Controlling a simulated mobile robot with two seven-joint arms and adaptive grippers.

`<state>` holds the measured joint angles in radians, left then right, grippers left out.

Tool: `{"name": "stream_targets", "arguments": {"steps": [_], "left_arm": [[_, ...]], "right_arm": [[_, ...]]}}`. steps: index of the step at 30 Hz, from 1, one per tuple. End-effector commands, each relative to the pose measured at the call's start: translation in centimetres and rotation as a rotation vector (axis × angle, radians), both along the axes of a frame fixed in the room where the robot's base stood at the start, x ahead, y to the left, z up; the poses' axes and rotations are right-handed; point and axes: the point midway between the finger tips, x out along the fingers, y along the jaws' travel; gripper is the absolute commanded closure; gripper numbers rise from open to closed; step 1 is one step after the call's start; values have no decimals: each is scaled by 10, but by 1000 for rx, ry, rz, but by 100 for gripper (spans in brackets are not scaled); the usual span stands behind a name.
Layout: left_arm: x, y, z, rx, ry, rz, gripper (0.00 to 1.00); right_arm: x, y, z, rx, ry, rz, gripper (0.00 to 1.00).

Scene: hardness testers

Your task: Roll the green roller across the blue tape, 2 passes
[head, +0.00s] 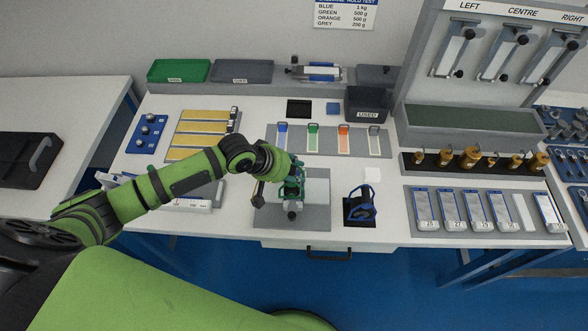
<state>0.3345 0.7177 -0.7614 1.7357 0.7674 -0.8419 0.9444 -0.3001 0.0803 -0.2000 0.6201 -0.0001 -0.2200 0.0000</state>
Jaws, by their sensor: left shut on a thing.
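My left gripper (291,172) is shut on the green roller (291,189), at the left part of a pale plate (317,190) on a grey mat (318,220). The gripper covers much of the roller, and I cannot tell whether the roller touches the plate. A strip with a blue end (282,136) lies on the grey board behind, beside green, orange and grey ones. I cannot make out any blue tape under the roller. My right gripper is not in view.
A blue roller (360,207) stands on a black pad right of the mat. A row of blue-and-white pieces (481,210) lies further right. Gold strips (196,140) lie behind my left arm. A dark USED bin (367,105) stands at the back.

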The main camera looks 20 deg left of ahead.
Motion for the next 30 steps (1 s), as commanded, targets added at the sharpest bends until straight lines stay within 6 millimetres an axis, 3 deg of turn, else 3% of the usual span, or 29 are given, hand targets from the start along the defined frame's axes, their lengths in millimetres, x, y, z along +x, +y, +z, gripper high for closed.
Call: {"name": "stream_targets", "arguments": {"steps": [30], "left_arm": [[1, 5, 1, 0, -7, 1, 100]], "right_arm": [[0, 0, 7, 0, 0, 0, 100]]}}
